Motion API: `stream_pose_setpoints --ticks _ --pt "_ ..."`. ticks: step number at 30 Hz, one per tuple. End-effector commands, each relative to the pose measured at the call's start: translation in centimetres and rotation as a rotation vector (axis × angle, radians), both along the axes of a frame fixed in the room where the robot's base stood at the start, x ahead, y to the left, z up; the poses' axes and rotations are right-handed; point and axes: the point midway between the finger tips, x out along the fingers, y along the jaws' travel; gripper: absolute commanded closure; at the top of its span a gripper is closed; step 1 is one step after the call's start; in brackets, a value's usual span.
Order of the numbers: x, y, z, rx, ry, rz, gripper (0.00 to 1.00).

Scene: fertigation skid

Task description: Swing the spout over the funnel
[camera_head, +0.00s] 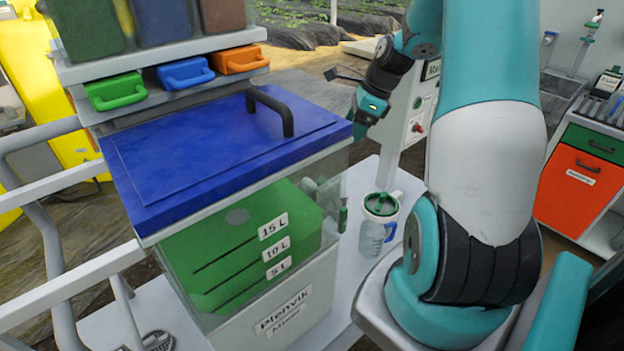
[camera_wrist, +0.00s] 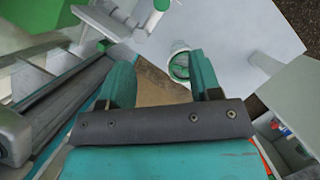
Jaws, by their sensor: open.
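In the wrist view a round green-rimmed opening (camera_wrist: 181,66) appears beyond the fingers and may be the same thing. I cannot identify the spout for certain; a white pipe-like part (camera_wrist: 105,20) is at the upper left of the wrist view. My gripper (camera_wrist: 162,62) is open with nothing between its fingers. In the head view my gripper (camera_head: 367,112) is beside the tank lid's right edge, above and apart from the jug.
The mixer tank (camera_head: 290,310) has a blue lid (camera_head: 210,160) with a black handle (camera_head: 275,107). A shelf with green, blue and orange bins (camera_head: 186,72) is above it at left. A white post with a panel (camera_head: 416,118) stands behind the jug. An orange-fronted cabinet (camera_head: 577,185) is at right.

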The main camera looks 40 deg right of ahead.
Motion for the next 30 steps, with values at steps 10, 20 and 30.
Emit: stream_pose_setpoints --ticks 10,20,30 --pt "1.1 1.0 -4.6 0.008 0.006 -0.014 0.42" --pt "3.3 3.0 -11.5 0.006 0.006 -0.01 0.42" --pt "4.7 4.2 -15.9 0.003 0.004 -0.012 0.42"
